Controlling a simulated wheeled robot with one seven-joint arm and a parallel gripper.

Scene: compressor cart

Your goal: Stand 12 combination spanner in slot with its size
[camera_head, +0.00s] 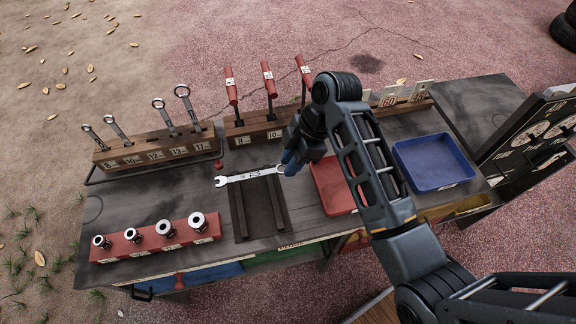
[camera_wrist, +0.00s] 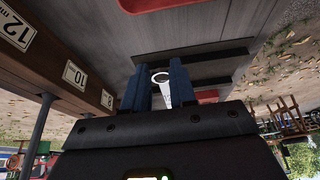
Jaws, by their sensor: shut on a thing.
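The combination spanner (camera_head: 248,176) is silver, with its open end to the left and its ring end at my gripper (camera_head: 288,165). It lies roughly level above two dark rails; whether it touches them is unclear. In the wrist view its ring end (camera_wrist: 161,77) shows between the blue fingers of my gripper (camera_wrist: 160,88), which is shut on it. The wooden spanner rack (camera_head: 143,158) stands at the back left, with slots labelled 8, 10, 12, 13 and 17. Spanners stand behind 8, 10, 13 and 17; the slot at 12 looks empty.
A wooden block with red T-handles (camera_head: 268,75) stands behind my gripper. A red tray (camera_head: 333,188) and a blue tray (camera_head: 436,162) lie to the right. A red socket rail (camera_head: 150,243) is at the front left. Bare bench lies between the rack and the rail.

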